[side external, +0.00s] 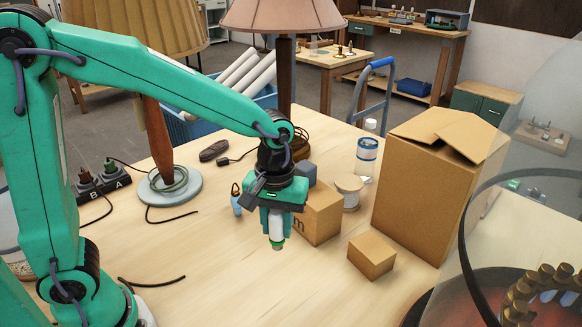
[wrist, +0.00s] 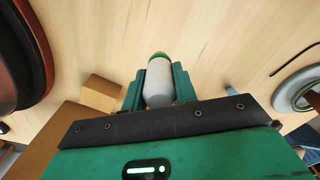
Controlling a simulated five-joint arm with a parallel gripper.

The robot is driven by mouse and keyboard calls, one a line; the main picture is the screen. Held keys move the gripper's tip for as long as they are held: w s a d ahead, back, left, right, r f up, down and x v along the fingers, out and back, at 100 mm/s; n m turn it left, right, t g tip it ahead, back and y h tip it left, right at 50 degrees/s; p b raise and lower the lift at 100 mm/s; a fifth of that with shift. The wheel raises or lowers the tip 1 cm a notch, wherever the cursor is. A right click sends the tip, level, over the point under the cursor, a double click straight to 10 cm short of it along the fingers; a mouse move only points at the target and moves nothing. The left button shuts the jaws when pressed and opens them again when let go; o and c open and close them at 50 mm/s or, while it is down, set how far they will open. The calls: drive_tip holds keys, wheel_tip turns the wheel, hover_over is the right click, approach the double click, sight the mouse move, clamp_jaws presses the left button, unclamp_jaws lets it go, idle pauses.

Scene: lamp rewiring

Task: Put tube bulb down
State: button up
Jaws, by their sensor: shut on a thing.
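The tube bulb (side external: 276,228) is a short white cylinder with a green and brassy end. My gripper (side external: 274,212) is shut on it and holds it roughly upright, with the green end pointing down. In the side view it hangs in front of the small cardboard boxes. I cannot tell for sure whether its lower end touches the table (side external: 230,280). In the wrist view the tube bulb (wrist: 160,82) lies between the two green fingers (wrist: 158,88), and bare wood shows beyond its end.
Cardboard boxes (side external: 318,214) (side external: 371,255) stand right of my gripper, with a large open carton (side external: 432,185) behind. A lamp base (side external: 170,186) with coiled cord stands left. A glass dome (side external: 530,200) fills the right edge. The front middle of the table is clear.

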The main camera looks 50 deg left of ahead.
drive_tip(key=s+a, duration=0.8)
drive_tip(key=a, duration=0.1)
drive_tip(key=w+a+f, duration=0.3)
drive_tip(key=a+f, duration=0.4)
drive_tip(key=a, duration=0.4)
drive_tip(key=shift+a+n, duration=0.35)
drive_tip(key=shift+n, duration=0.05)
drive_tip(key=shift+f, duration=2)
drive_tip(key=o, duration=1)
drive_tip(key=shift+f, duration=0.1)
drive_tip(key=shift+c, duration=0.2)
drive_tip(key=shift+r, duration=0.2)
